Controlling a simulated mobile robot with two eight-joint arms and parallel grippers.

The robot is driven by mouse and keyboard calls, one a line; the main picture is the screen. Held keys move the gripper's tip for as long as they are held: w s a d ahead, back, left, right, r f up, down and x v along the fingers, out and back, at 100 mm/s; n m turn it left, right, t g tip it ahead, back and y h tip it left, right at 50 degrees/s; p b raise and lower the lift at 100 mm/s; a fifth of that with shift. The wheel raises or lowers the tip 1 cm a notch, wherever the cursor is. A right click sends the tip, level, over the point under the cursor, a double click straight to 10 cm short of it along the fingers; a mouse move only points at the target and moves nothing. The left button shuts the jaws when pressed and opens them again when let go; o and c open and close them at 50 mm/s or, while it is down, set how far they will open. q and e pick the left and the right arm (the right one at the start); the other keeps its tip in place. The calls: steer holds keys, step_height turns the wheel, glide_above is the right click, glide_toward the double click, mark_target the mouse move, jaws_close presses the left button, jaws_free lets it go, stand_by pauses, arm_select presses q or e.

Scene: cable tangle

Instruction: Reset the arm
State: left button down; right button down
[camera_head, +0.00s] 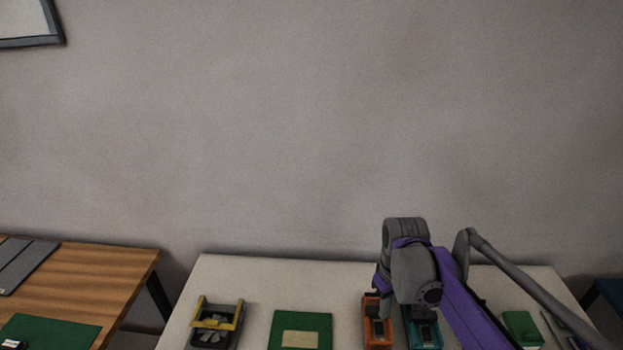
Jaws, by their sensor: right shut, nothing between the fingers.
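My right arm, grey and purple, comes in from the lower right over the pale table (245,275). Its gripper (381,285) is shut and empty and points down near an orange device (376,330) and a teal device (424,335). The arm's wrist partly hides the view of the fingers, and I cannot tell whether they touch the orange device. My left gripper is not in view.
A grey and yellow device (216,322) and a green board (300,328) sit on the left of the pale table. A small green block (521,327) is at the right. A wooden table (95,270) stands apart at left.

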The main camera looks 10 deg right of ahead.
steer(key=s+a+f+m+t, duration=0.1)
steer(key=s+a, duration=0.1)
steer(key=s, duration=0.3)
steer(key=s+a+f+m+t+p, duration=0.1)
steer(key=s+a+t, duration=0.1)
steer(key=s, duration=0.3)
steer(key=s+a+f+m+t, duration=0.1)
steer(key=s+a+t, duration=0.1)
steer(key=s, duration=0.3)
steer(key=shift+s+a+f+p, duration=0.2)
steer(key=shift+s+a+p, duration=0.05)
steer(key=shift+a+p, duration=0.15)
